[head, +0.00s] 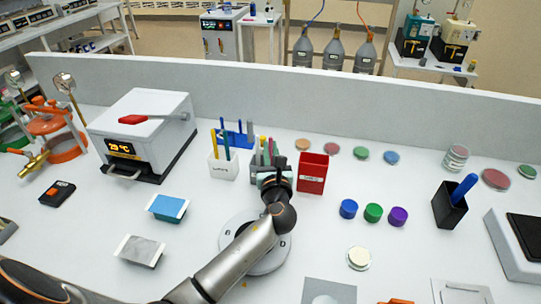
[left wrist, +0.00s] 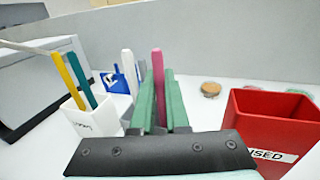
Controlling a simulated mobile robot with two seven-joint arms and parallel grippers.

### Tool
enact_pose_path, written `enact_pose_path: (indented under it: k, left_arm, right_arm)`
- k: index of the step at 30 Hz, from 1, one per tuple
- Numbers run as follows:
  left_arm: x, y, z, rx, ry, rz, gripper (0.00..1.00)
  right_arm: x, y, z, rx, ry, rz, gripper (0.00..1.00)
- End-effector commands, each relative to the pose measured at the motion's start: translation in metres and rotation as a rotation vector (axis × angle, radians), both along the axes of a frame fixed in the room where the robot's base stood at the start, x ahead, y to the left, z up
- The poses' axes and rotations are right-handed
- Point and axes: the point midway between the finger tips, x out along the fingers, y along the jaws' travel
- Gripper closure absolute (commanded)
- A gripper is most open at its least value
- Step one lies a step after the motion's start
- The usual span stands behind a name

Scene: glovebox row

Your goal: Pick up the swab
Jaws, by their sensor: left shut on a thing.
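My left gripper (head: 268,158) is over the table between a white labelled cup and a red box. In the left wrist view its two green fingers are shut on a thin pink stick (left wrist: 158,82), which looks like the swab and stands upright between them. The stick's lower end is hidden by the gripper. A pale stick (left wrist: 129,72) stands just left of the fingers; what holds it is mostly hidden. My right gripper is not in view.
The white cup (head: 222,168) holds yellow and teal sticks. The red box (head: 312,174), marked USED, stands close on the right. A blue rack (head: 235,139) stands behind. Blue, green and purple caps (head: 373,212) lie further right. A round plate (head: 268,263) lies under my arm.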

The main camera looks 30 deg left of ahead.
Motion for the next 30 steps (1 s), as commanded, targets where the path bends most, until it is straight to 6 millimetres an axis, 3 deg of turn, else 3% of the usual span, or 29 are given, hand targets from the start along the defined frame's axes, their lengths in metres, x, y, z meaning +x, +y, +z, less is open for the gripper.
enact_pose_path:
  k: [14,24,30]
  left_arm:
    - [0.000,0.000,0.004,0.000,-0.001,0.000,1.00]
    - [0.000,0.000,0.067,-0.003,-0.006,0.001,1.00]
    - [0.000,0.000,0.094,-0.001,-0.003,0.001,1.00]
  right_arm:
    - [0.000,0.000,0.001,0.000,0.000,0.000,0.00]
    - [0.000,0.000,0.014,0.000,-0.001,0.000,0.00]
    - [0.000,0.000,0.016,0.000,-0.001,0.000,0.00]
